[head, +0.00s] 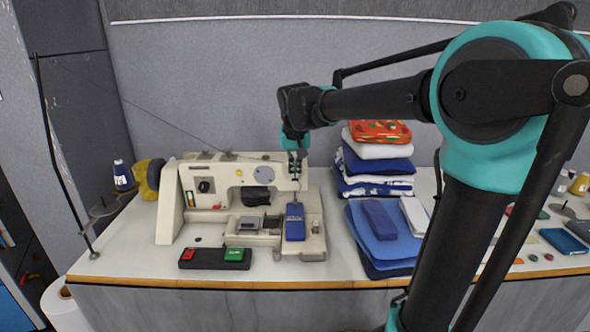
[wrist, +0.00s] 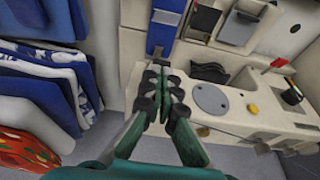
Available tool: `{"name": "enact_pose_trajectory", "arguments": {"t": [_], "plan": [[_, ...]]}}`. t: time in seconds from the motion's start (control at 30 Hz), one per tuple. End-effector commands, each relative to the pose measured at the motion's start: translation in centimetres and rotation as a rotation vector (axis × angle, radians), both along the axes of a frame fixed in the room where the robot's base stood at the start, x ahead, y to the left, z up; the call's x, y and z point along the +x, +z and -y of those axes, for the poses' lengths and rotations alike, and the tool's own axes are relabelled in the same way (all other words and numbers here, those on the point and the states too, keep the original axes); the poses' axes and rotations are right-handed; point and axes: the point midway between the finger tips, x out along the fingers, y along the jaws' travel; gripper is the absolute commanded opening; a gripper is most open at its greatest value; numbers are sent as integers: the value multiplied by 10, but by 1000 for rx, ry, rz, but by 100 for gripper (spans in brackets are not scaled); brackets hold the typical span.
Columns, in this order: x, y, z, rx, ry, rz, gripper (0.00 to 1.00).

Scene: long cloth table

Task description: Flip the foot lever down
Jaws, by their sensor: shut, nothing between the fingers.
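The white sewing machine (head: 222,172) stands on the table; its arm and round grey disc (wrist: 211,98) also show in the wrist view. My gripper (head: 297,168) is at the right end of the machine's head, above the blue block (head: 294,222) on the machine bed. The wrist view shows its fingers (wrist: 165,88) closed together and empty, close beside the machine head. I cannot pick out the foot lever with certainty; the gripper hides part of the machine's right end. Contact with the machine cannot be told.
A black switch box (head: 214,264) with red and green buttons lies in front of the machine. Stacked folded cloths (head: 378,165) and blue folded cloth (head: 378,235) lie to the right. A thread stand (head: 97,208) with spools is left. A grey wall stands behind.

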Motion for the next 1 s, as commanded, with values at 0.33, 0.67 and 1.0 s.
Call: {"name": "enact_pose_trajectory", "arguments": {"t": [0.33,0.67,1.0], "plan": [[-12,-17,-1,1,5,248,0],[-17,-40,-1,3,6,559,0],[-15,-39,0,2,0,579,0]]}}
